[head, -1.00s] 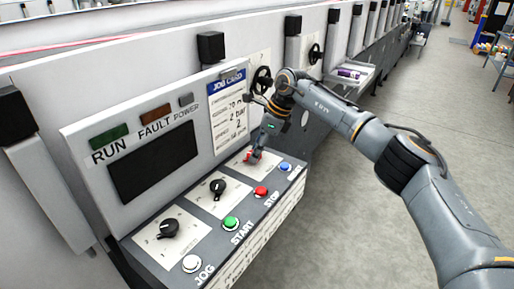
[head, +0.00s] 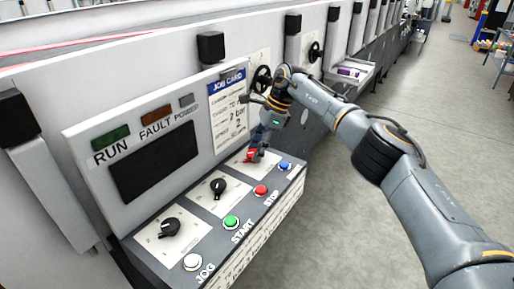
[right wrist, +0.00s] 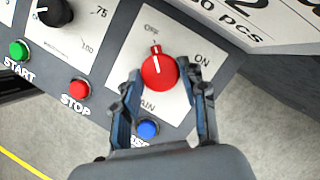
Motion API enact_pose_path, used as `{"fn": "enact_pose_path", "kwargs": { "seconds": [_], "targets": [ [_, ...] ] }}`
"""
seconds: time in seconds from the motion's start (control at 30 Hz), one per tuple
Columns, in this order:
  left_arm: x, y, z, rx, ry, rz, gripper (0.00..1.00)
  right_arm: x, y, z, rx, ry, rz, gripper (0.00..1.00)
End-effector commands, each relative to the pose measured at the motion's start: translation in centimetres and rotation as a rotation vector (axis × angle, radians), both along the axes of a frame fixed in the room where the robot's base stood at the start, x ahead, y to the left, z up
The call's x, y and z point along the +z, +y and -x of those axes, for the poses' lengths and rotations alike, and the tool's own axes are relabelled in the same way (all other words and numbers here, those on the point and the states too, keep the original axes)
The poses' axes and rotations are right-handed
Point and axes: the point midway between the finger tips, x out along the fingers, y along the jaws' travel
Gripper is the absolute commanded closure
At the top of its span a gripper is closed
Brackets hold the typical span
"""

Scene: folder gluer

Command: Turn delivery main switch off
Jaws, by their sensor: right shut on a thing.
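The red main switch knob (right wrist: 160,73) sits on a white plate (right wrist: 183,112) with OFF and ON lettering in the right wrist view. Its white pointer line is directed up in that view, toward the OFF label (right wrist: 152,29); the ON label (right wrist: 202,60) is to the right. The knob also shows in the head view (head: 249,155), partly covered by my gripper. My right gripper (right wrist: 160,74) has a finger on each side of the knob and is shut on it; it also shows in the head view (head: 254,152). My left gripper is out of view.
The sloping panel carries blue (head: 285,166), red STOP (head: 261,190), green START (head: 231,222) and white JOG (head: 193,262) buttons, close to two black knobs (head: 218,188). A job card (head: 228,115) hangs behind. Open floor lies to the right.

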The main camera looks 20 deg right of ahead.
Motion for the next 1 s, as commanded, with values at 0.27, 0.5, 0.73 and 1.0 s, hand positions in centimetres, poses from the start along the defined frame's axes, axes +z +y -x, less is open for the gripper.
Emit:
{"fn": "enact_pose_path", "kwargs": {
  "seconds": [0.27,0.5,0.73,1.0],
  "targets": [
    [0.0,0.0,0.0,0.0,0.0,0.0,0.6,0.1,0.0,-0.1,0.0,-0.003,-0.001,0.36],
    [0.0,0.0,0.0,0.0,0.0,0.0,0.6,0.1,0.0,0.0,0.0,-0.001,-0.001,0.36],
    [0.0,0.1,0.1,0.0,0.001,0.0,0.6,1.6,-0.6,0.0,-0.002,-0.004,0.0,0.36],
    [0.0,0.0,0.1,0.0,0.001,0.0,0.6,6.9,-2.8,0.2,-0.003,-0.004,-0.002,0.36]
  ]
}}
